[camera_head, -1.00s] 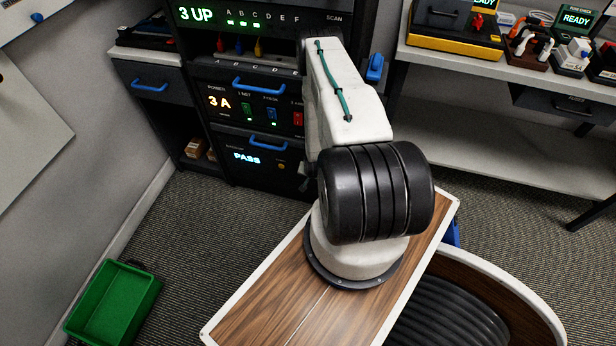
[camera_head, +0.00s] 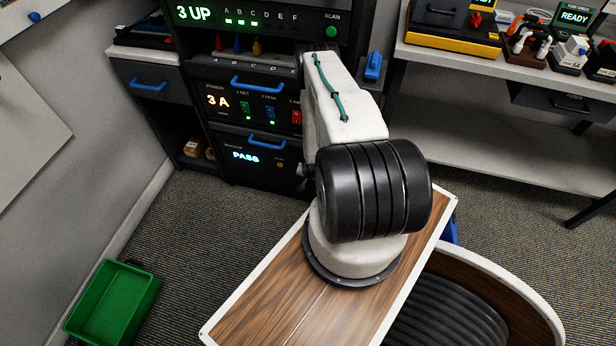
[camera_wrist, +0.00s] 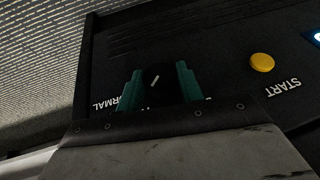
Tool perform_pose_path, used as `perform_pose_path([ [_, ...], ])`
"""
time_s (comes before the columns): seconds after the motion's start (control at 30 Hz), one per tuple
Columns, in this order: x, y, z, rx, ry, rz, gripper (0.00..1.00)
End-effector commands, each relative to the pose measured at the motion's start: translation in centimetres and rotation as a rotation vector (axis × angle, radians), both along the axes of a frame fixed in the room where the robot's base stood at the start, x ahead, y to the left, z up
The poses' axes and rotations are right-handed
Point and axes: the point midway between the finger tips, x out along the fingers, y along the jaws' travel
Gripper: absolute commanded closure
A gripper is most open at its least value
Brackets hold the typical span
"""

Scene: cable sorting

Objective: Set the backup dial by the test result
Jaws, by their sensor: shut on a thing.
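The black backup dial (camera_wrist: 159,74) is in the wrist view, its white mark slanted. My gripper (camera_wrist: 158,86) has its green fingers on either side of the dial and is shut on it. Upside-down lettering ending in "RMAL" is partly visible left of the dial; the label to the right is mostly covered by a finger. In the head view the backup panel (camera_head: 218,168) shows a lit "PASS" display (camera_head: 246,156). My arm hides the dial and fingers there. The yellow START button (camera_wrist: 262,63) is right of the dial in the wrist view.
Above are a drawer reading "3 A" (camera_head: 218,101) with a blue handle (camera_head: 258,86), and a "3 UP" unit (camera_head: 196,14). A green bin (camera_head: 112,300) stands on the floor at left. A bench (camera_head: 480,62) with devices stands at right.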

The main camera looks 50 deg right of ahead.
Motion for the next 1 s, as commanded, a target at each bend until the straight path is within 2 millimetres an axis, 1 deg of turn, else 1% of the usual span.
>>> perform_pose_path([
  [0.17, -0.14, -0.08, -0.01, 0.015, -0.037, 0.000, 0.86],
  [0.37, -0.41, -0.14, -0.14, 0.058, -0.141, 0.000, 0.86],
  [0.8, -0.88, -0.36, -0.52, 0.201, -0.486, -0.003, 0.86],
  [1.0, -0.92, -0.41, -0.63, 0.252, -0.613, -0.001, 0.86],
])
